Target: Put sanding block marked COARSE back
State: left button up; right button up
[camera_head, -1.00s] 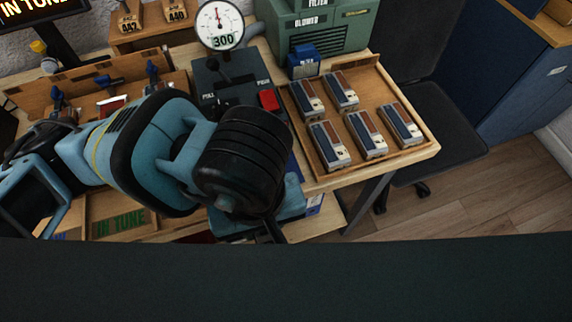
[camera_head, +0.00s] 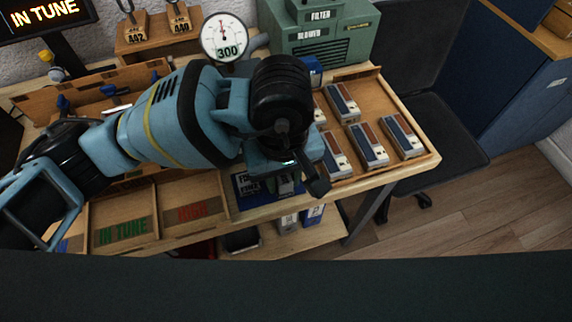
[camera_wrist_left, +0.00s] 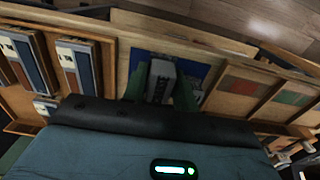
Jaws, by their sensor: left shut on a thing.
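My left gripper shows in the left wrist view (camera_wrist_left: 160,86), its two green fingers shut on a small grey ribbed block (camera_wrist_left: 161,80). No COARSE marking can be read on it. The held block is over or beside a blue panel with white lettering (camera_wrist_left: 198,70), near the front edge of the bench; whether it touches is unclear. The blue panel also shows in the head view (camera_head: 243,188), left of the gripper and partly covered. In the head view my left wrist hides most of the fingers and the held block. My right gripper is out of view.
A wooden tray (camera_head: 375,88) at the right holds several blue, brown and white blocks. Bins marked IN TUNE (camera_head: 122,230) and HIGH (camera_head: 192,212) lie to the left. A dial gauge (camera_head: 224,38) and a green blower box (camera_head: 322,36) stand behind. A chair (camera_head: 440,120) is at the right.

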pick_arm(q)
jog(key=shift+w+d+f, duration=0.1)
jog(key=shift+w, duration=0.75)
jog(key=shift+w+d+f, duration=0.1)
jog(key=shift+w, duration=0.7)
jog(key=shift+w, duration=0.1)
jog(key=shift+w, duration=0.3)
jog(key=shift+f+p, duration=0.3)
jog(key=shift+f, duration=1.45)
jog(key=shift+f, duration=0.1)
jog(key=shift+f, duration=0.15)
jog(key=o, duration=0.9)
jog(key=shift+o, duration=0.2)
notch_tip(320, 180, up, 12)
jog(key=shift+r, duration=0.25)
